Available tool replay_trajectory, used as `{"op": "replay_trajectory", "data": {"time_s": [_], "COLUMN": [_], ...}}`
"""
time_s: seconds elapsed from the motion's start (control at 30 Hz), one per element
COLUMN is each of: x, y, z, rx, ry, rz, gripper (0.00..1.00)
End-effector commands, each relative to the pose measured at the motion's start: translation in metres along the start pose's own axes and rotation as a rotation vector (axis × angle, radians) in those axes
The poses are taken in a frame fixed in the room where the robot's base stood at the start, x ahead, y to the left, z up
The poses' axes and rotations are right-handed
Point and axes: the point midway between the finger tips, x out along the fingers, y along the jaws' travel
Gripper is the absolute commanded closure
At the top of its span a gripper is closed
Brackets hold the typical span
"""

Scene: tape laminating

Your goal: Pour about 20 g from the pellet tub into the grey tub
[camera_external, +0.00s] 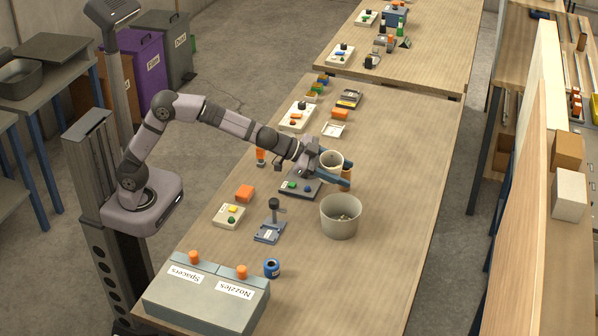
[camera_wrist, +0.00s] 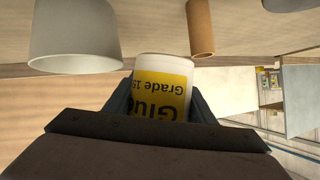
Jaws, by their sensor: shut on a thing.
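My gripper (camera_external: 333,172) is shut on a white tub (camera_external: 331,158) with a yellow label. In the wrist view the label on this tub (camera_wrist: 163,92) reads "Glue Grade 15" or similar, upside down, between the two fingers. The tub looks roughly upright, held above the table, with its open top facing up; its contents cannot be made out. The grey tub (camera_external: 341,217) stands on the table, nearer the camera and slightly right of my gripper, with a few small pale bits inside. It also shows at the upper left of the wrist view (camera_wrist: 75,40), apart from the held tub.
Bins (camera_external: 207,297) sit at the front. Table right of the grey tub is clear.

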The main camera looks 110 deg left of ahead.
Motion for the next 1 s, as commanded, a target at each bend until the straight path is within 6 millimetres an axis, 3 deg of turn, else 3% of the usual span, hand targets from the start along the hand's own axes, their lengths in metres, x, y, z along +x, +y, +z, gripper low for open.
{"op": "replay_trajectory", "data": {"time_s": [0.3, 0.77, 1.0], "x": [-0.006, -0.008, -0.017], "y": [-0.012, -0.015, -0.018], "z": [-0.003, -0.004, -0.02], "rx": [-0.153, -0.212, -0.21], "ry": [0.068, 0.096, 0.095], "rz": [0.063, 0.088, 0.088], "gripper": [0.74, 0.74, 0.74]}}
